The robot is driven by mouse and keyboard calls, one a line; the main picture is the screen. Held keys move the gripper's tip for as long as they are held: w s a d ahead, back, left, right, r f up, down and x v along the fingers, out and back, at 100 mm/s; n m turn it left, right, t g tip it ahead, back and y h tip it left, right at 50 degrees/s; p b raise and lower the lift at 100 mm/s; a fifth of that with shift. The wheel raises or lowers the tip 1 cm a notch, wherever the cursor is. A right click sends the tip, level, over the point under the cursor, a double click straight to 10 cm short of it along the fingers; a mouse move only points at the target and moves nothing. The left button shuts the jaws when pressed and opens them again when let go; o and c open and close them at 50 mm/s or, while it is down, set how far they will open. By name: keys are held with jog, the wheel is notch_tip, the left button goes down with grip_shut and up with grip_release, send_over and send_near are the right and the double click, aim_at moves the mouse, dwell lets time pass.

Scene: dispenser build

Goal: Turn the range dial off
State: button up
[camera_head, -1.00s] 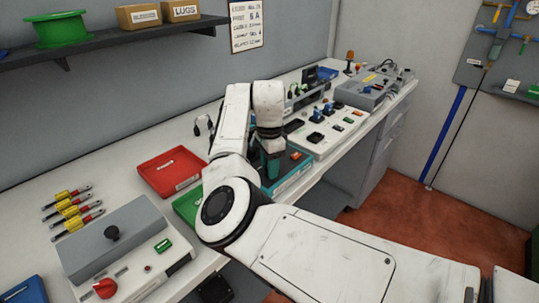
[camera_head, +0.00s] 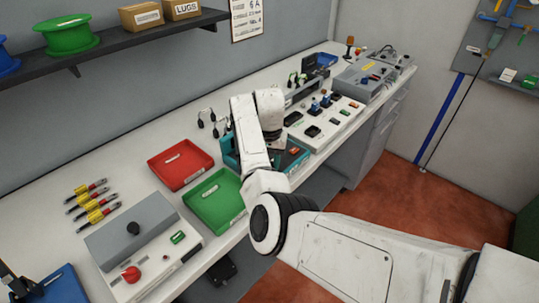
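A teal unit (camera_head: 230,158) sits at the middle of the bench, with a small red-orange part at its right end; my arm covers much of its top. My gripper (camera_head: 273,142) points down over this unit, and its fingers are mostly hidden behind my own arm, so I cannot see whether they are open or touch anything. No dial on the teal unit can be made out. No readable label tells which control is the range dial.
A red tray (camera_head: 158,172) and a green tray (camera_head: 213,222) lie left of the teal unit. Several yellow-red tools (camera_head: 92,200) lie farther left. A white panel with switches (camera_head: 340,122) and a grey box (camera_head: 362,88) stand beyond, to the right.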

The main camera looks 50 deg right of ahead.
jog(key=n+p, duration=0.2)
jog(key=n, duration=0.1)
jog(key=shift+r+n, duration=0.15)
jog(key=shift+n, duration=0.15)
jog(key=shift+n+p, duration=0.85)
jog(key=shift+n, duration=0.85)
jog(key=o, duration=1)
notch_tip(320, 180, up, 11)
jog(key=shift+f+b, duration=0.2)
jog(key=shift+b, duration=0.7)
